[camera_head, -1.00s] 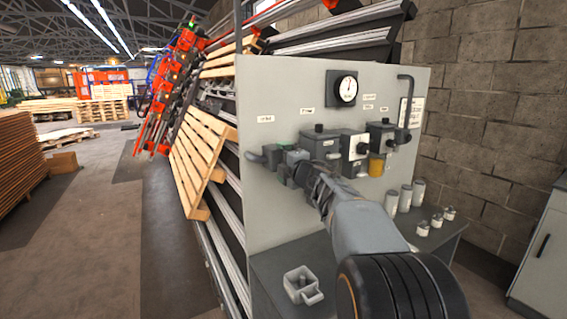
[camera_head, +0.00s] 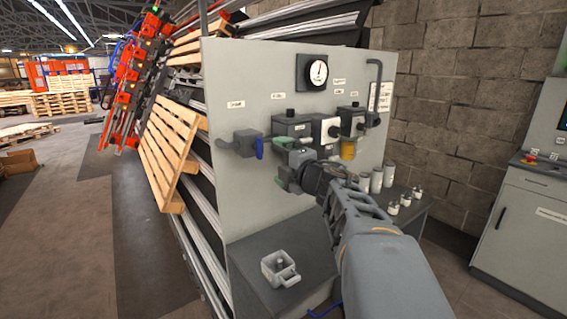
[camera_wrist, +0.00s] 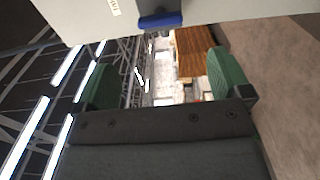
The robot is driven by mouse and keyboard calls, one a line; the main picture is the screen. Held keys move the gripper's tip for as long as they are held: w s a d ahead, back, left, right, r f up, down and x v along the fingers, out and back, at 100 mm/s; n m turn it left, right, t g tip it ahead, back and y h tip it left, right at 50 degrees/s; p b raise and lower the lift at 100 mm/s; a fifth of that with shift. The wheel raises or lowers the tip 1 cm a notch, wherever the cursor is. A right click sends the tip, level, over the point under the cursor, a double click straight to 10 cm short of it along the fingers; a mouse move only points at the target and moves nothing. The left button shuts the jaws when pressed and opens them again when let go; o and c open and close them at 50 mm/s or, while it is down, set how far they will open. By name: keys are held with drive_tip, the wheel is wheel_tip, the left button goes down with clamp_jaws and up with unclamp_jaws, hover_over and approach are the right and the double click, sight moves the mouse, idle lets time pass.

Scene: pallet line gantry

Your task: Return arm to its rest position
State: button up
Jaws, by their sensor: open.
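My gripper (camera_head: 281,166) is in front of the grey panel in the head view, at the end of my outstretched arm. In the wrist view, its two green fingers (camera_wrist: 163,80) stand wide apart with nothing between them. The gripper is just right of and below the blue lever (camera_head: 260,148) on the leftmost valve (camera_head: 246,144). In the wrist view the blue lever (camera_wrist: 160,20) shows at the top, apart from the fingers. My forearm hides part of the panel's lower right.
The panel (camera_head: 225,85) carries a gauge (camera_head: 312,72) and several valve units. A pallet (camera_head: 168,150) leans on the rack at left. A cabinet (camera_head: 525,235) stands right.

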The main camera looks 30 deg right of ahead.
drive_tip(key=shift+s, duration=0.3)
idle(0.4)
